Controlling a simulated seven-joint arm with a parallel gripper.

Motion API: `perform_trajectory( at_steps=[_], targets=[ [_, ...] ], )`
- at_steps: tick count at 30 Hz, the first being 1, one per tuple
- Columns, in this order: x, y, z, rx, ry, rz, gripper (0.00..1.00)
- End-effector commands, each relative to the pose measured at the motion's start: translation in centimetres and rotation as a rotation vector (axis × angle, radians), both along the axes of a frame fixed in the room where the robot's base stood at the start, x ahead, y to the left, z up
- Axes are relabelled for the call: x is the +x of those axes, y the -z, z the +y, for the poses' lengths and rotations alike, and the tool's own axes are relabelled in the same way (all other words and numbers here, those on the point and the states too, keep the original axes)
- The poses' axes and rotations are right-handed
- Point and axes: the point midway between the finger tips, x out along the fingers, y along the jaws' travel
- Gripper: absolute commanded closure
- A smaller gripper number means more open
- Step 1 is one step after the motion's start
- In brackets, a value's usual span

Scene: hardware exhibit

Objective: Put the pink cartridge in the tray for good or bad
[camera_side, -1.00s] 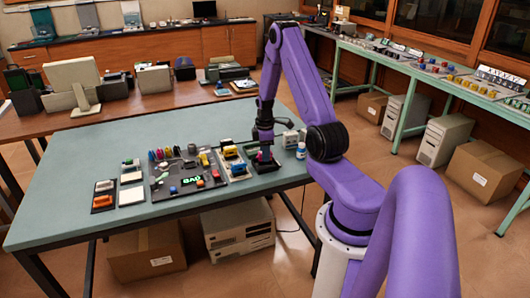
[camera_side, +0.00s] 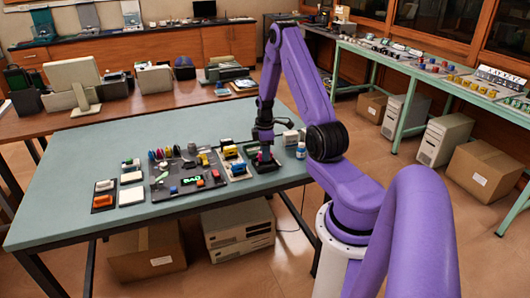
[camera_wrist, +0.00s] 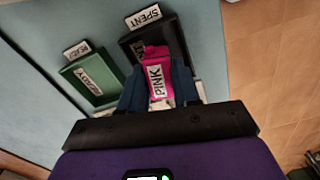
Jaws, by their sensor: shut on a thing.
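The pink cartridge (camera_wrist: 157,72), with a label reading PINK, is between the two blue fingers of my gripper (camera_wrist: 158,88) in the wrist view. It is over or in the black tray (camera_wrist: 174,36) beside the SPENT label (camera_wrist: 143,17); I cannot tell whether it touches the tray floor. The green tray (camera_wrist: 94,76) lies to the left, with a label that seems to read READY. A small display (camera_side: 194,187) shows green text that seems to read BAD.
A dark board (camera_side: 165,190) with several coloured parts and buttons lies left of my gripper. White and dark trays (camera_side: 131,195) are further left. The table's left part (camera_side: 60,215) is clear.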

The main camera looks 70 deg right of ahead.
Motion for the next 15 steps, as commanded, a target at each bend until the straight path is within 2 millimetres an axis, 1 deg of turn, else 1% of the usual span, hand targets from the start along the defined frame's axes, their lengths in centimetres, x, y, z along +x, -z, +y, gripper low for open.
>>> perform_trajectory(
  at_steps=[15],
  targets=[
    [0.02, 0.56, 0.0, 0.0, 0.0, 0.0, 0.9]
  ],
)
